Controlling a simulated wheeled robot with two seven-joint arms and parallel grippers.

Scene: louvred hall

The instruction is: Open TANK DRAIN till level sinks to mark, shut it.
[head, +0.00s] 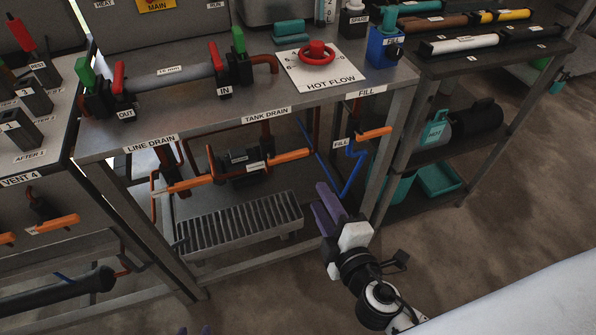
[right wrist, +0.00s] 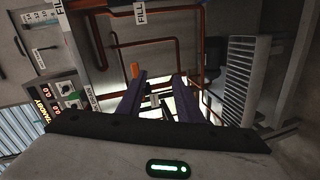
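The TANK DRAIN label (head: 266,115) is on the bench's front edge. Below it, an orange lever (head: 288,157) lies nearly level on a dark valve. My right gripper (head: 324,208) is in front of the bench, right of and below that lever, apart from it. Its purple fingers (right wrist: 160,95) are spread, with nothing between them. Only two separate purple tips of my left gripper (head: 195,330) show at the bottom edge. A clear graduated cylinder (head: 325,11) is cut off at the top; I cannot make out a level or mark.
A second orange lever (head: 185,186) is near the LINE DRAIN label (head: 151,144). A FILL lever (head: 375,132) sits above and right of my right gripper. A slatted grate (head: 240,222) lies below the valves. A bench leg (head: 395,165) stands right. Open floor lies in front.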

